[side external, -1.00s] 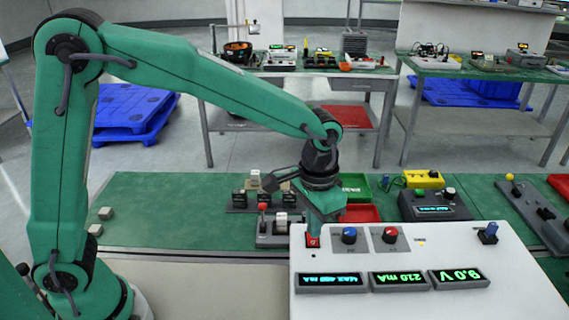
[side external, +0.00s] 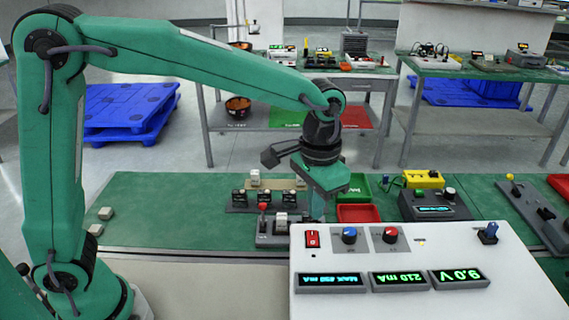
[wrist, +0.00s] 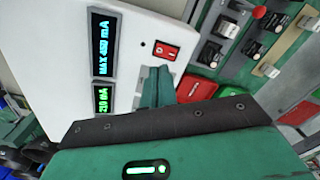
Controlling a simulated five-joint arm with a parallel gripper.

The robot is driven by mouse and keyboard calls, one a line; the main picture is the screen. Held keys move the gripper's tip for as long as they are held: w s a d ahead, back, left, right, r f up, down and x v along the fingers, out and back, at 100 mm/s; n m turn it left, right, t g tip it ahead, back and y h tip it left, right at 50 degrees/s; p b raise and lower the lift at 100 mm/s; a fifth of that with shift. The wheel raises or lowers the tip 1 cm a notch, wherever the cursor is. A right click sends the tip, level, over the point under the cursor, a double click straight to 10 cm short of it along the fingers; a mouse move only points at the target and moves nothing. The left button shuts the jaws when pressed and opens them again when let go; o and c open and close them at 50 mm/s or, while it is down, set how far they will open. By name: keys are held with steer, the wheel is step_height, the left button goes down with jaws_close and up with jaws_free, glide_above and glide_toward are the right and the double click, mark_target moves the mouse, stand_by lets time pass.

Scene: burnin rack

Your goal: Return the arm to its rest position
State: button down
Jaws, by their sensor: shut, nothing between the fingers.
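My gripper (side external: 317,210) hangs pointing down behind the left rear part of the white power supply box (side external: 430,250). In the wrist view the fingers of my gripper (wrist: 155,88) are together with nothing between them. The red rocker switch (side external: 312,239) on the box is clear of the fingers; it also shows in the wrist view (wrist: 166,50). The box displays (side external: 400,280) are lit and read 9.0 V, 210 mA and MAX 450 mA.
A small rack (side external: 262,200) with several modules and a lever unit (side external: 272,235) stand left of the gripper on the green bench mat (side external: 160,210). Green and red bins (side external: 358,213) lie just right. A dark meter box (side external: 434,205) stands farther right.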

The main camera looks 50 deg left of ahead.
steer(key=shift+a, duration=0.1)
steer(key=s+a+r+n+t, duration=0.1)
steer(key=s+a+r+t, duration=0.1)
steer(key=s+a, duration=0.6)
steer(key=s+a+r+n+t, duration=0.2)
steer(key=s+a+r+t, duration=0.1)
steer(key=s+a, duration=0.5)
steer(key=a, duration=0.2)
steer(key=shift+a+t, duration=0.3)
